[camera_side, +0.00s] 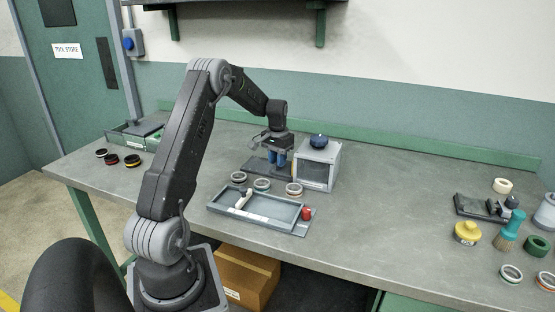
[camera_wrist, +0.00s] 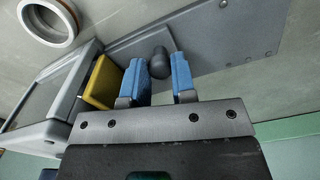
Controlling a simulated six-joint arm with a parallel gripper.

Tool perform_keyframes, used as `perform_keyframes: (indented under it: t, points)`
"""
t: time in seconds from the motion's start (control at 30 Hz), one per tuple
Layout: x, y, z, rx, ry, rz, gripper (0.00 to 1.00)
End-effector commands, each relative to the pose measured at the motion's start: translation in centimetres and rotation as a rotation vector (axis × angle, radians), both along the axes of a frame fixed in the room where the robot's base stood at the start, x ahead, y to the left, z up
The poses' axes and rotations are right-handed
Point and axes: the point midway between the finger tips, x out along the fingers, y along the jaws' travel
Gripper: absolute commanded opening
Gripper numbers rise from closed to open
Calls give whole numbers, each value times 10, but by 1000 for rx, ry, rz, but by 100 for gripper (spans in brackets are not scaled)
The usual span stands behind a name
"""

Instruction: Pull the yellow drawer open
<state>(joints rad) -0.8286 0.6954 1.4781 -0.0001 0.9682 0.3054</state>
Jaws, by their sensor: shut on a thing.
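The yellow drawer (camera_wrist: 103,82) shows in the wrist view as a yellow block at the side of the light grey box (camera_wrist: 45,132). The box (camera_side: 318,165) also stands on the bench in the side view, where I cannot make out the drawer. My gripper (camera_side: 277,158) points down just left of the box. In the wrist view its two blue fingers (camera_wrist: 157,72) are shut on a dark rounded knob (camera_wrist: 160,62) beside the drawer. The left finger is close to the yellow block and hides how the knob joins it.
A flat grey plate (camera_wrist: 222,32) lies under my gripper. Several rings, one of them here (camera_side: 262,184), stand in front, by a shallow grey tray (camera_side: 262,219) and a red cap (camera_side: 306,213). A dark blue knob (camera_side: 319,140) tops the box.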

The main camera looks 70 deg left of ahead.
Motion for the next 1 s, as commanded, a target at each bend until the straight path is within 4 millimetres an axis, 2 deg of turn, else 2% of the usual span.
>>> perform_keyframes:
  t: [0.27, 0.37, 0.6, 0.7, 0.8, 1.0]
  points:
    - [-4, 4, 0, 0, 0, 2, 0]
    - [-16, 17, 1, 1, 0, 6, 0]
    - [-62, 62, 1, 1, 0, 7, 0]
    - [-74, 74, 1, 1, 0, 4, 0]
    - [-80, 81, 1, 1, 0, 3, 0]
    - [-81, 82, 1, 0, -1, 0, 0]
